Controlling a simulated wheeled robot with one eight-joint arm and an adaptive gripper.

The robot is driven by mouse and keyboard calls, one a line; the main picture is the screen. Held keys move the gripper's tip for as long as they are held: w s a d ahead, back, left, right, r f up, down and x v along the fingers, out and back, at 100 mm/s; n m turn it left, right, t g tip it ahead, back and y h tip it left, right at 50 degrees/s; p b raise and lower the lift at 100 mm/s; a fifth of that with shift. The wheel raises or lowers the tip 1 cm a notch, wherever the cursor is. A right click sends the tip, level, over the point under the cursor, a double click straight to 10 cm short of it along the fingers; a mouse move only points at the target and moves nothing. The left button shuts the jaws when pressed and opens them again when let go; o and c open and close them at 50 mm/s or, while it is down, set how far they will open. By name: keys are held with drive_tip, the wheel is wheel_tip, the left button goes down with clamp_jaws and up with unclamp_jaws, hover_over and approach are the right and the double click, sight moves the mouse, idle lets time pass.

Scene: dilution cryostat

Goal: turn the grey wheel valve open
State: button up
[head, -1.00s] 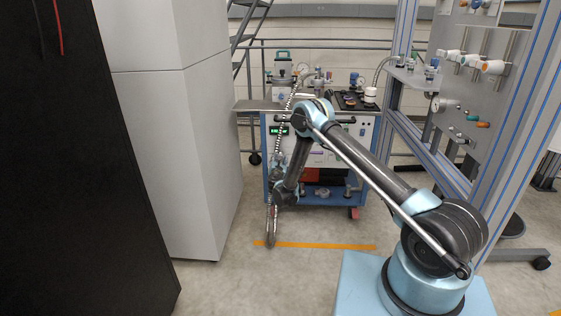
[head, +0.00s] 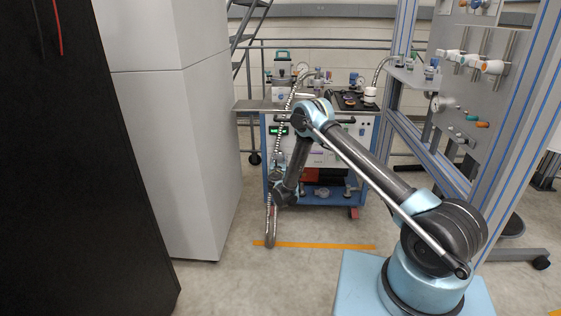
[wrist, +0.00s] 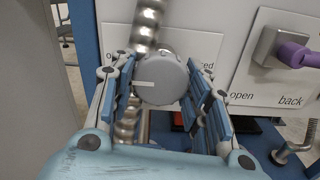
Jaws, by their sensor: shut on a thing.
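The grey wheel valve (wrist: 163,84) is a round grey knob with a pale bar mark on its face, in the middle of the wrist view. It sits before a white label plate whose lettering is partly covered. My gripper (wrist: 168,98) has its blue-padded fingers on the left and right of the wheel, shut on it. In the head view my gripper (head: 277,176) is at the left front of the blue-framed cart (head: 265,150), too small to make out its fingers. The wheel cannot be made out there.
A ribbed metal hose (wrist: 147,22) passes behind the wheel. A purple handle (wrist: 291,52) on a grey square mount stands to the right, by the words "open" and "back". A tall grey cabinet (head: 195,150) stands left of the cart. The floor in front is clear.

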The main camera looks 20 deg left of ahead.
drive_tip(key=o, duration=1.1)
drive_tip(key=shift+d, duration=0.1)
drive_tip(key=shift+s, duration=0.1)
drive_tip(key=v, duration=0.7)
drive_tip(key=shift+s, duration=0.15)
